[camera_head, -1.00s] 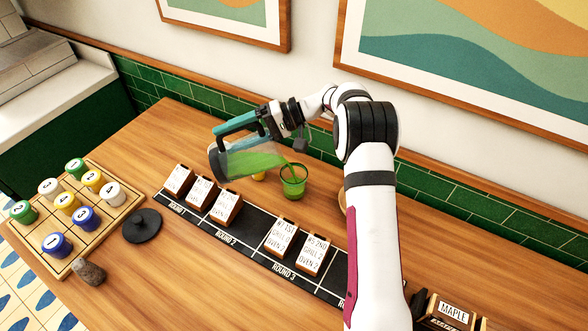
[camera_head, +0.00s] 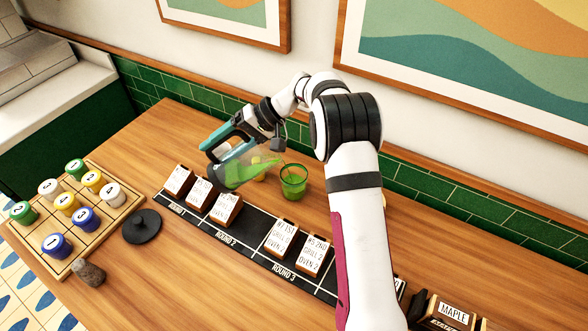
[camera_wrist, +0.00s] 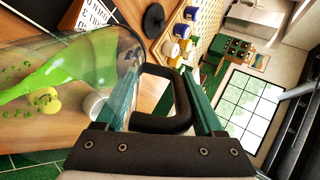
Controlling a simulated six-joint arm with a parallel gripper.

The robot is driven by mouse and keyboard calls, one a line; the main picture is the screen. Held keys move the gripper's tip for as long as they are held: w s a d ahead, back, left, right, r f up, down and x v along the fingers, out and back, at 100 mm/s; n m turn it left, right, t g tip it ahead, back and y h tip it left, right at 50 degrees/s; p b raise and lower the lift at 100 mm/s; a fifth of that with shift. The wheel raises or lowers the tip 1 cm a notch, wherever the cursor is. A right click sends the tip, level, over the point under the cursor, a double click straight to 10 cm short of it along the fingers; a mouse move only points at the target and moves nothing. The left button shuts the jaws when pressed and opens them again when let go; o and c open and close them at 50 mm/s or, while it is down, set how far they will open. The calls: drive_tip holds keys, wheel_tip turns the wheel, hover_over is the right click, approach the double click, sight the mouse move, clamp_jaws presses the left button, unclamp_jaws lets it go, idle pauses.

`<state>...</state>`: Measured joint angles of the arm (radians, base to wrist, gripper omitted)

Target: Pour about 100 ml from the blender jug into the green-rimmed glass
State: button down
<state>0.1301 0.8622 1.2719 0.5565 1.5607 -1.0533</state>
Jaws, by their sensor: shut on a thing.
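The clear blender jug (camera_head: 238,176) hangs tilted above the table, holding bright green liquid that reaches toward its right end. It fills the left of the wrist view (camera_wrist: 75,65). My gripper (camera_head: 232,136) is shut on the jug's black handle (camera_wrist: 186,100), with a teal finger on each side in the wrist view. The green-rimmed glass (camera_head: 293,184) stands upright on the table, just right of and below the jug's right end. Green shows inside the glass, but its exact level is hard to tell. I cannot make out a stream between jug and glass.
A black mat (camera_head: 250,246) with several order cards lies in front of the glass. A black lid (camera_head: 141,226) and a wooden tray (camera_head: 103,235) of numbered pots are left. A small yellow object (camera_head: 259,172) is near the jug. A MAPLE box (camera_head: 452,312) stands front right.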

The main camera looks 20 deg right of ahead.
drive_tip(key=shift+a+f+h, duration=0.15)
drive_tip(key=shift+a+h, duration=0.15)
drive_tip(key=shift+h, duration=0.3)
idle(1.3)
drive_tip(key=shift+a+h, duration=0.3)
drive_tip(key=shift+h, duration=0.2)
drive_tip(key=shift+a+r+h, duration=0.3)
drive_tip(key=shift+a+h, duration=0.05)
drive_tip(key=shift+h, duration=0.25)
drive_tip(key=a+f+h+p, duration=0.1)
drive_tip(key=a+f+h, duration=0.3)
drive_tip(key=h, duration=0.3)
drive_tip(key=shift+w+f+g+h+p, duration=0.25)
drive_tip(key=shift+f+g+h+p, duration=0.15)
drive_tip(key=shift+f, duration=0.1)
